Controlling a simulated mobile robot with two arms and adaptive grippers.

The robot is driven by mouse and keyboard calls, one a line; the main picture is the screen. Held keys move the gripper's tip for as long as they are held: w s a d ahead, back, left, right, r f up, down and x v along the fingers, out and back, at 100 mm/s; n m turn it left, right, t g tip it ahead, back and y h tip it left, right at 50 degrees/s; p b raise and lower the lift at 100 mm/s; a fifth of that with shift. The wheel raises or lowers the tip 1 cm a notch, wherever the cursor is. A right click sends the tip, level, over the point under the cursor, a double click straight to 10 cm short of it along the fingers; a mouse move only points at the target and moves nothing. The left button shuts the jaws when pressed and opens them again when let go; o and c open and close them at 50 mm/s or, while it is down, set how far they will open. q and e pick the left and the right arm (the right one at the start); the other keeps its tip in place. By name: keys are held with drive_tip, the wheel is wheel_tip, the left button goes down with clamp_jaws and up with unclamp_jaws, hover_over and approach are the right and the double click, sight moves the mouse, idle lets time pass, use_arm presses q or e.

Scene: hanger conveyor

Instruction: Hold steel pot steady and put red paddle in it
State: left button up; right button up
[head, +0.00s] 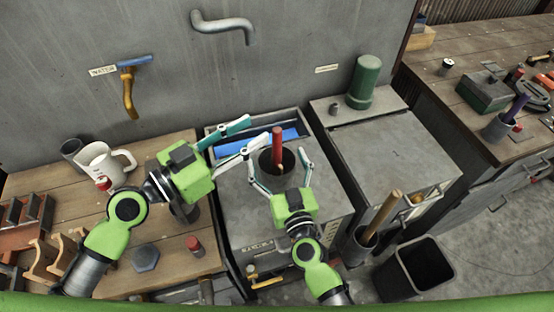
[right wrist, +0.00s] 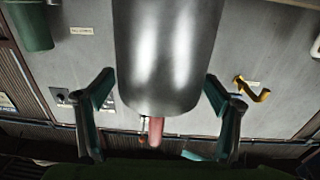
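The steel pot (head: 276,180) stands on the grey cabinet in the head view, and it fills the middle of the right wrist view (right wrist: 167,55). The red paddle (head: 277,143) stands nearly upright in the pot, its handle above the rim; the handle's end shows past the rim in the right wrist view (right wrist: 156,131). Its lower part is hidden inside the pot. My right gripper (head: 276,158) has a finger on either side of the pot, apparently touching it. My left gripper (head: 256,130) is open and empty, its fingers spread just left of the handle.
A blue object (head: 272,137) lies behind the pot. A white mug (head: 102,160) stands on the left wooden bench. A pot with a wooden-handled tool (head: 380,215) and a black bin (head: 425,265) are to the right. The grey right cabinet top (head: 380,150) is mostly clear.

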drive_tip(key=v, duration=1.2)
drive_tip(key=shift+s, duration=0.1)
